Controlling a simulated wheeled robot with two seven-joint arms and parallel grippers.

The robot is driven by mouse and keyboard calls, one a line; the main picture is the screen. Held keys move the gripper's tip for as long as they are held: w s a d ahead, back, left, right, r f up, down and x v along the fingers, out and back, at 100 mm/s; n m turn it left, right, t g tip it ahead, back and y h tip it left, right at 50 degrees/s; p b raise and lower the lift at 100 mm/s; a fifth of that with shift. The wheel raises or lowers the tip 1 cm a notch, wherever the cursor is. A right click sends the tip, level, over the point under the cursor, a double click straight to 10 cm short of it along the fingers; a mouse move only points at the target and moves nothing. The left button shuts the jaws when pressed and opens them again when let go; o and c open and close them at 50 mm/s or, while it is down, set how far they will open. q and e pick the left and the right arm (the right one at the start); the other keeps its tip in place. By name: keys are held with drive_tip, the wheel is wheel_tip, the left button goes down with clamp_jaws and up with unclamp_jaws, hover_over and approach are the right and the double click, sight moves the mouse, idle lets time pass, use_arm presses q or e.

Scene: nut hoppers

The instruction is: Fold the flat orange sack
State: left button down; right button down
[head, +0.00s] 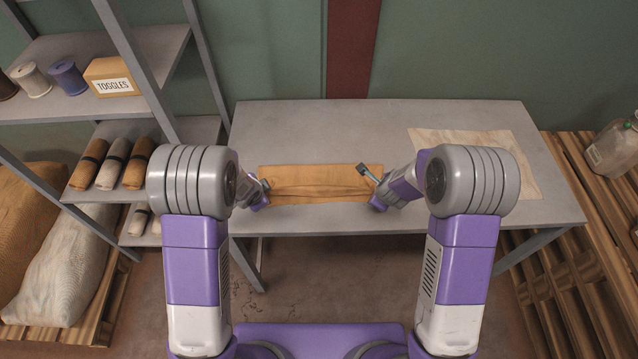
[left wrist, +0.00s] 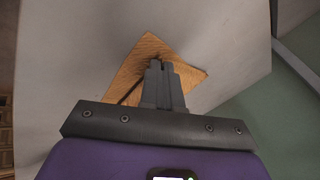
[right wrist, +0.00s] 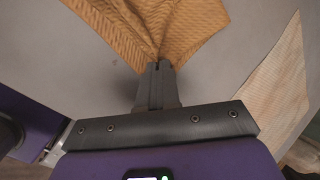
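The orange sack (head: 315,178) lies on the grey table as a wide, short strip between my two grippers, with creases running along its near half. My left gripper (head: 266,186) is at its left end. In the left wrist view its fingers (left wrist: 158,68) are together on the sack cloth (left wrist: 145,52). My right gripper (head: 370,177) is at its right end. In the right wrist view its fingers (right wrist: 157,68) are closed on the cloth (right wrist: 140,22), which draws in to a point at the tips. The sack's near corners are partly hidden by the grippers.
A pale sack (head: 480,150) lies flat on the right of the table (head: 330,120). A shelf (head: 105,130) at left holds rolled sacks (head: 115,163), spools (head: 68,76) and a TOGGLES box (head: 112,77). A pallet (head: 590,200) with a clear jug (head: 612,148) stands at right.

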use_arm(q)
drive_tip(key=c, duration=1.2)
unclamp_jaws()
use_arm(e)
drive_tip(key=c, duration=1.2)
unclamp_jaws()
use_arm(q)
drive_tip(key=shift+o, duration=1)
use_arm(e)
drive_tip(key=shift+o, duration=1)
drive_tip(key=shift+s, duration=0.1)
use_arm(q)
drive_tip(key=shift+s, duration=0.1)
drive_tip(key=shift+w+v, duration=0.25)
drive_tip(key=shift+v, duration=0.95)
use_arm(e)
drive_tip(key=shift+w+v, duration=0.2)
drive_tip(key=shift+v, duration=1.05)
use_arm(q)
drive_tip(key=s+v, duration=0.1)
drive_tip(key=v, duration=0.7)
use_arm(e)
drive_tip(key=s+v, duration=0.1)
drive_tip(key=v, duration=0.7)
use_arm(q)
drive_tip(key=shift+s, duration=0.15)
drive_tip(key=shift+c, duration=0.3)
use_arm(e)
drive_tip(key=shift+s+f, duration=0.1)
drive_tip(key=shift+c, duration=0.3)
